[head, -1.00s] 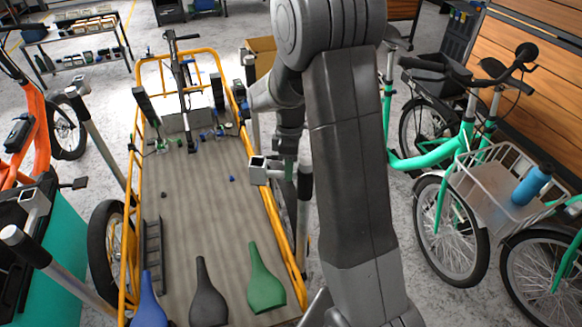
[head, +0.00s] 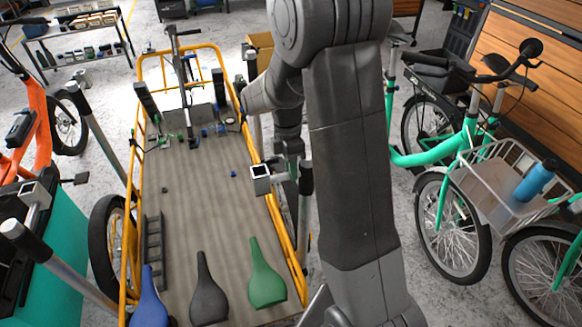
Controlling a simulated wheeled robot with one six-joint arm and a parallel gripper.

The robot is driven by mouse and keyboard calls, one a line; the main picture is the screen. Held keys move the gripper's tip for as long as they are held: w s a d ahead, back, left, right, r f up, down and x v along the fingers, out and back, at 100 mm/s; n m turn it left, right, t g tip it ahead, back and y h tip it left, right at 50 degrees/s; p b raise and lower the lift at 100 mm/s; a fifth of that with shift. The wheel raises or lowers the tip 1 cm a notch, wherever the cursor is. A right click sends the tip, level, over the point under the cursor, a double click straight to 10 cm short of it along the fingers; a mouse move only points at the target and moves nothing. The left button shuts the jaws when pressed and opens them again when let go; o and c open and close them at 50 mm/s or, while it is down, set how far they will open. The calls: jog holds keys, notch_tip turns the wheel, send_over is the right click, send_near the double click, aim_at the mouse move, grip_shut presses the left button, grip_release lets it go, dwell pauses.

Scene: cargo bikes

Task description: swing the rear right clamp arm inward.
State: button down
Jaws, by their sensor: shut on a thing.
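The clamp arm on the right of the cargo bike is a grey tube with a square, hollow head (head: 260,173). It stands beside the yellow side rail, its head just over the bed's right edge. A black-capped grey post (head: 305,178) is right of it. My gripper (head: 287,158) is shut on this clamp arm just right of its head. My arm partly hides the grip. Two more black-capped clamp tubes stand on the left, one far (head: 84,108) and one near (head: 50,258).
The cargo bed (head: 205,205) carries three bottle-shaped saddles at its near end, blue, black and green (head: 266,272). Green bikes with a basket (head: 505,190) stand on the right. An orange bike (head: 35,130) stands on the left. Bare floor shows between bed and green bikes.

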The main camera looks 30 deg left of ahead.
jog(key=c, duration=1.3)
grip_release()
jog(key=shift+r, duration=0.1)
notch_tip(320, 180, up, 13)
jog(key=w+a, duration=0.1)
jog(key=a, duration=0.1)
jog(key=shift+w+r, duration=0.2)
jog(key=shift+w, duration=0.1)
jog(key=shift+f, duration=0.15)
jog(key=f, duration=0.4)
jog(key=s+d+f, duration=0.1)
jog(key=f, duration=0.4)
jog(key=d+f, duration=0.1)
jog(key=f, duration=0.3)
jog(key=shift+s+f, duration=0.15)
jog(key=shift+s, duration=0.15)
